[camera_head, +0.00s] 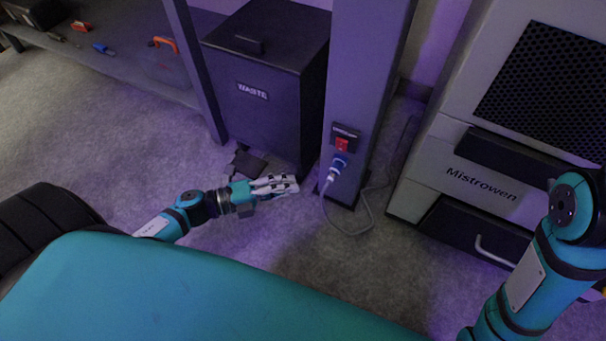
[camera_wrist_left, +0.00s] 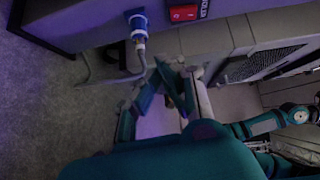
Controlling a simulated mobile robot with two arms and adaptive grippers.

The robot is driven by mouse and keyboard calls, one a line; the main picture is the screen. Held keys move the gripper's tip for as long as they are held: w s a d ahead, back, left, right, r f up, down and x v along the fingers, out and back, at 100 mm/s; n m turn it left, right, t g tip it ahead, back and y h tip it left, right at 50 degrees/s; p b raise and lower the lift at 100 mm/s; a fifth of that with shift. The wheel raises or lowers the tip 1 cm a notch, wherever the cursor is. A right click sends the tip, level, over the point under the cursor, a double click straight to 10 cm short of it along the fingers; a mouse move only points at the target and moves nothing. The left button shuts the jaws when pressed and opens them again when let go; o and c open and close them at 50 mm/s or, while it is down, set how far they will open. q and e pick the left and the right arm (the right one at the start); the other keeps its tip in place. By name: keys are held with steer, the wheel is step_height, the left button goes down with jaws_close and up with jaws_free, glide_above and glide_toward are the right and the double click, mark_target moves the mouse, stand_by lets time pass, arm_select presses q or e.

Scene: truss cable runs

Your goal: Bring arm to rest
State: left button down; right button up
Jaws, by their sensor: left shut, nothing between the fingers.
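My left gripper (camera_head: 276,186) is low over the carpet in the head view, in front of the waste bin. Its fingers are together and hold nothing. In the left wrist view its fingers (camera_wrist_left: 180,80) point toward the post with the plug. My right arm (camera_head: 525,280) comes up at the right edge of the head view; its gripper is not seen there. In the wrist view, teal links of an arm of mine show at the right, with no clear gripper.
A dark waste bin (camera_head: 262,90) stands behind the left gripper. Beside it is a post (camera_head: 362,70) with a red switch (camera_head: 343,144), a blue plug (camera_head: 339,163) and a loose cable (camera_head: 345,228). A Mistrowen machine (camera_head: 450,140) stands right. A shelf (camera_head: 130,75) holds tools.

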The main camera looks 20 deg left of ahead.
arm_select(q)
steer(key=shift+s+a, duration=0.3)
stand_by(0.4)
